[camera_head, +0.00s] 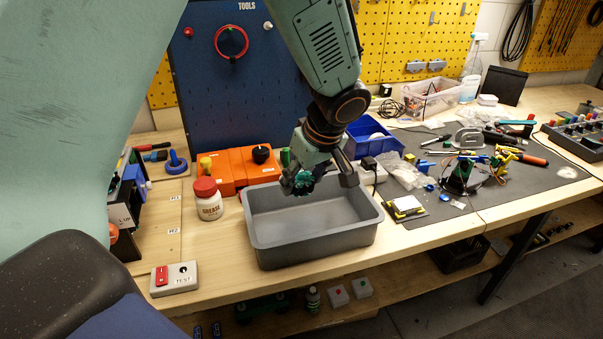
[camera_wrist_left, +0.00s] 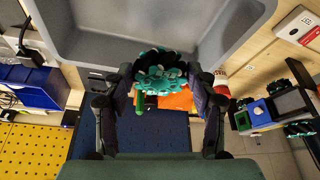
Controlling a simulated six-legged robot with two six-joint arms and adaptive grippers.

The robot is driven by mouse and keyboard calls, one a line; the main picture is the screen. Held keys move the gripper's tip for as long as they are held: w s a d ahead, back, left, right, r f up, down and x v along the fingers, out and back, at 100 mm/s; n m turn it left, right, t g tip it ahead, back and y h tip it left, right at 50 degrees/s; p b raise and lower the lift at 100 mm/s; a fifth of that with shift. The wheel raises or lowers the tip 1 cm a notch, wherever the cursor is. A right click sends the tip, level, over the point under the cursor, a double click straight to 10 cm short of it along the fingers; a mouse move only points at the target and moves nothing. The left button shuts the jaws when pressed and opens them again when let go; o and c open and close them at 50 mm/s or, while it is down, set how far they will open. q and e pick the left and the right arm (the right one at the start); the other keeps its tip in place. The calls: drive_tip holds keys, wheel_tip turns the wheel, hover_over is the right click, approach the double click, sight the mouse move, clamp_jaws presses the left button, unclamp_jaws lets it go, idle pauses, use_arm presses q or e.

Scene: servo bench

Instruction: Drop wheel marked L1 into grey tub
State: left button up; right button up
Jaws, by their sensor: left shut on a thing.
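The wheel (camera_head: 303,183) is teal and black with a knobbly rim. No L1 mark is readable on it. My left gripper (camera_head: 318,180) is shut on the wheel and holds it above the grey tub (camera_head: 318,247), over its back part. In the left wrist view the wheel (camera_wrist_left: 160,72) sits between both fingers of my left gripper (camera_wrist_left: 163,82), with the grey tub (camera_wrist_left: 92,40) behind it. The visible tub floor is bare; the gripper hides part of the back rim. My right gripper is not in view.
A white grease jar (camera_head: 208,200) and an orange box (camera_head: 228,171) stand left of and behind the tub. A blue bin (camera_head: 372,137) stands behind it to the right. A TEST box (camera_head: 174,279) lies front left. Tools and parts crowd the dark mat at right.

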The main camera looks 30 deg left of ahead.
sight(308, 194)
use_arm(q)
drive_tip(key=f+b, duration=0.1)
drive_tip(key=d+f, duration=0.1)
drive_tip(key=f, duration=0.1)
drive_tip(key=shift+w+f+b, duration=0.15)
drive_tip(key=shift+f+b, duration=0.05)
drive_tip(key=shift+b, duration=0.2)
drive_tip(key=shift+a+f, duration=0.1)
drive_tip(key=shift+f, duration=0.25)
drive_tip(key=shift+a+f+b, duration=0.2)
drive_tip(key=shift+f+b, duration=0.1)
drive_tip(key=o, duration=1)
drive_tip(key=shift+d, duration=0.2)
drive_tip(key=o, duration=0.4)
drive_tip(key=shift+a, duration=0.25)
drive_tip(key=shift+c, duration=0.2)
drive_tip(key=shift+d, duration=0.15)
